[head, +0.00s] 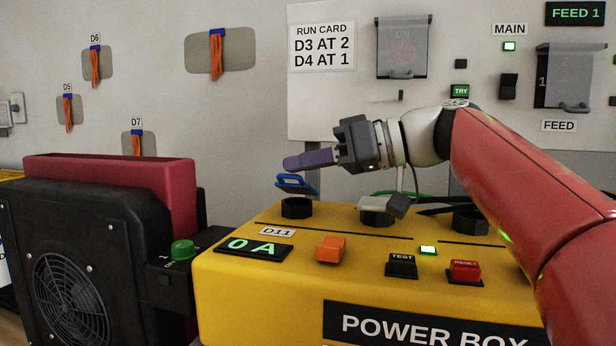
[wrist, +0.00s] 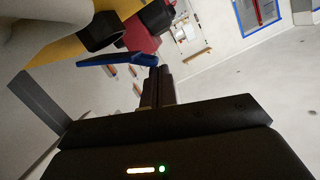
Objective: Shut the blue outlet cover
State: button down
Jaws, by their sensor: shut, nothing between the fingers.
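The blue outlet cover (head: 294,182) stands raised and tilted over the left black outlet (head: 297,208) on top of the yellow power box (head: 225,283). My gripper (head: 287,163) is shut and empty, its fingers pointing left just above the cover. In the wrist view, the blue cover (wrist: 118,59) reaches close to the tips of my shut fingers (wrist: 158,70), with the dark outlet (wrist: 100,33) behind it. I cannot tell whether the fingers touch the cover.
A grey cover (head: 383,204) is at the middle outlet, with another outlet (head: 470,220) further right. An orange switch (head: 331,249), a TEST button (head: 401,266) and a RESET button (head: 464,270) are on the box front. A black fan unit (head: 90,250) stands left.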

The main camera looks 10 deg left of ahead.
jog(key=shift+s+f+b, duration=0.75)
jog(key=shift+f+b, duration=0.3)
jog(key=shift+b, duration=0.15)
jog(key=shift+s+r, duration=0.1)
